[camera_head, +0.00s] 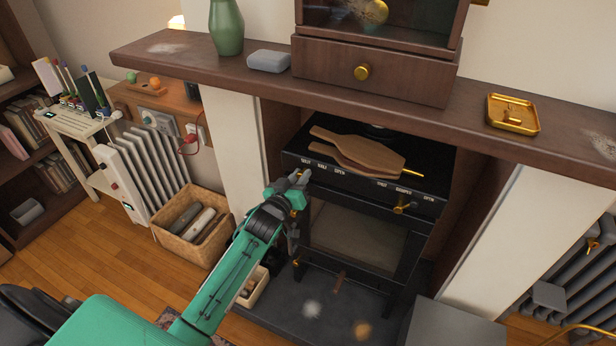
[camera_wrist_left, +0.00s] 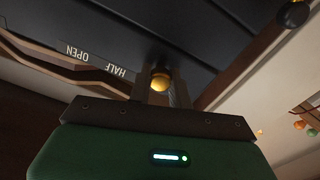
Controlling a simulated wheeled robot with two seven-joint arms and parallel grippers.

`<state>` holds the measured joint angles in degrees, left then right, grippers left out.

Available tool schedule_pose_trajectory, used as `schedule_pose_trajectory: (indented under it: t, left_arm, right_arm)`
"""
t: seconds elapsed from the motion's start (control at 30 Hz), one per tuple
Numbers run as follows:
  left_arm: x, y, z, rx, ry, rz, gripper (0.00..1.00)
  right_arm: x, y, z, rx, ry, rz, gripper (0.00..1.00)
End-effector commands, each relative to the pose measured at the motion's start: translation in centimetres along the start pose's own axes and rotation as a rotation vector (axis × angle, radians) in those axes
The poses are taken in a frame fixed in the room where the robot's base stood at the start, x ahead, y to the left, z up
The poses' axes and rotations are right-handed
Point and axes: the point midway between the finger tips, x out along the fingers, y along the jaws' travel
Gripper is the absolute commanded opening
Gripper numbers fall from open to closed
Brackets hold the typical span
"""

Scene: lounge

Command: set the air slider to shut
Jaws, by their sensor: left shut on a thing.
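The black stove (camera_head: 420,190) stands in the fireplace, with white SHUT, HALF and OPEN lettering along the left of its front edge. My left gripper (camera_head: 299,178) is at that left end, in front of the lettering. In the left wrist view its fingers (camera_wrist_left: 161,88) are closed around a small brass knob (camera_wrist_left: 160,80), the air slider's. The knob sits past HALF, on the side away from OPEN. The fingers cover the front there, and SHUT does not show in that view. In the head view the gripper hides the knob. My right gripper is not in view.
A second brass knob (camera_head: 403,207) is on the right of the stove front, by the damper lettering. The mantel shelf (camera_head: 230,63) overhangs the stove. A wicker basket (camera_head: 177,242) stands on the floor at left.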

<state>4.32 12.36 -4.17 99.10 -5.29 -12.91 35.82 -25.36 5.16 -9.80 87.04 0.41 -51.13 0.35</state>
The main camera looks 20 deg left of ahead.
Motion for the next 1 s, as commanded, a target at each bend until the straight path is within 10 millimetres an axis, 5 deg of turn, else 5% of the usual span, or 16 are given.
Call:
schedule_pose_trajectory:
  t: [0.3,0.33,0.43,0.77,1.0]
  left_arm:
    - [0.0,-0.5,-0.2,0.003,0.002,-0.006,0.0]
    - [0.0,-0.5,-0.2,0.003,0.002,-0.006,0.26]
    - [0.0,-0.4,-0.2,0.002,0.002,-0.005,0.43]
    - [-0.2,-0.3,-0.1,0.001,0.001,-0.004,0.43]
    - [-3.2,-0.3,0.0,0.0,-0.001,-0.003,0.43]
  right_arm:
    - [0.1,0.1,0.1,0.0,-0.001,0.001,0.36]
    - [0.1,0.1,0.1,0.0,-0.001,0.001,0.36]
    - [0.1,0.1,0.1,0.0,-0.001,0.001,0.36]
    - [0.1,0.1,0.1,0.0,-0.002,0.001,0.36]
    - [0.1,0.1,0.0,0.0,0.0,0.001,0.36]
